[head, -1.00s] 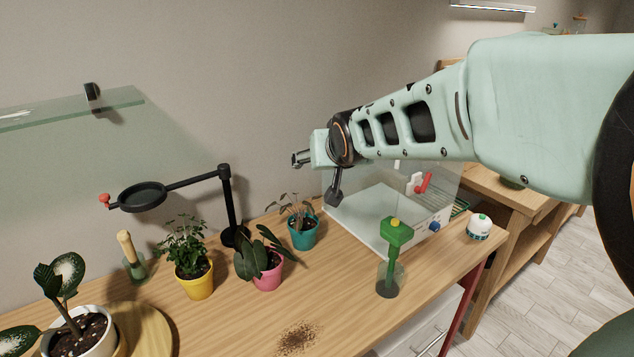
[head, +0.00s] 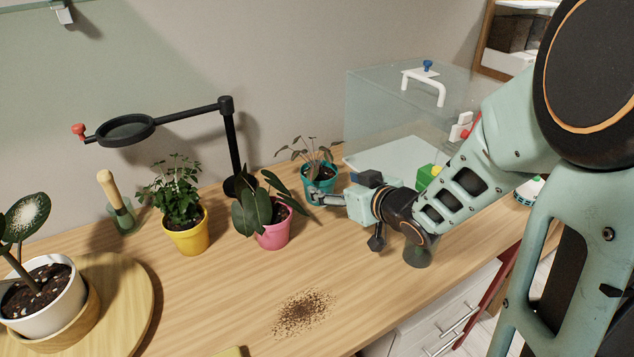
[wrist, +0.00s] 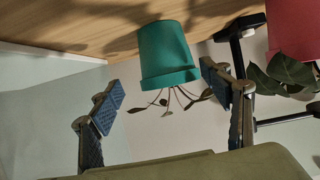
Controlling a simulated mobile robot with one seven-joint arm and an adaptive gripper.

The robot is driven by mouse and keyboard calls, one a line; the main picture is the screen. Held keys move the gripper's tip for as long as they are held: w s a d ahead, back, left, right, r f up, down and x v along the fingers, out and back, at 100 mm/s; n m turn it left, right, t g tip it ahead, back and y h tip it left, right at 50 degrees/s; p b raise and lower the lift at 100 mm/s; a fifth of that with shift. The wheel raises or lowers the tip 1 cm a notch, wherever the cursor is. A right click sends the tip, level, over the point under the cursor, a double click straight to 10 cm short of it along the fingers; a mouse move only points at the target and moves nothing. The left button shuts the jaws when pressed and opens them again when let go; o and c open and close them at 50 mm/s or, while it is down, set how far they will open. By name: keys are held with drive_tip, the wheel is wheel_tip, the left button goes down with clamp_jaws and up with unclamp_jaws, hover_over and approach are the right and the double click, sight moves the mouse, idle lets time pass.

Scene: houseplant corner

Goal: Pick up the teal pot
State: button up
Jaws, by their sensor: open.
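The teal pot (head: 324,184) stands upright on the wooden table and holds a thin plant with drooping dark leaves. My gripper (head: 317,197) is low in front of the pot, at its near side in the head view. In the wrist view, which looks upside down, the teal pot (wrist: 166,52) shows beyond the two parted fingers of my gripper (wrist: 162,92). The pot lies roughly between the finger lines, closer to the right finger in that picture. The fingers are open with nothing between them. Whether a fingertip touches the pot I cannot tell.
A pink pot (head: 274,233) with broad leaves stands left of the teal pot; a yellow pot (head: 188,236) is farther left. A black magnifier arm (head: 230,140) rises behind them. A clear box (head: 385,100) stands behind right. Spilled soil (head: 303,312) lies on the otherwise open table front.

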sight(322, 174)
drive_tip(key=shift+s+a+f+y, duration=0.1)
drive_tip(key=shift+a+f+y, duration=0.1)
drive_tip(key=shift+f+y, duration=0.3)
drive_tip(key=b+x, duration=0.1)
drive_tip(key=x, duration=0.2)
drive_tip(key=f+b+x, duration=0.1)
drive_tip(key=x, duration=0.2)
drive_tip(key=shift+s, duration=0.15)
drive_tip(key=shift+w+a, duration=0.3)
drive_tip(key=shift+w, duration=0.1)
drive_tip(key=c, duration=1.5)
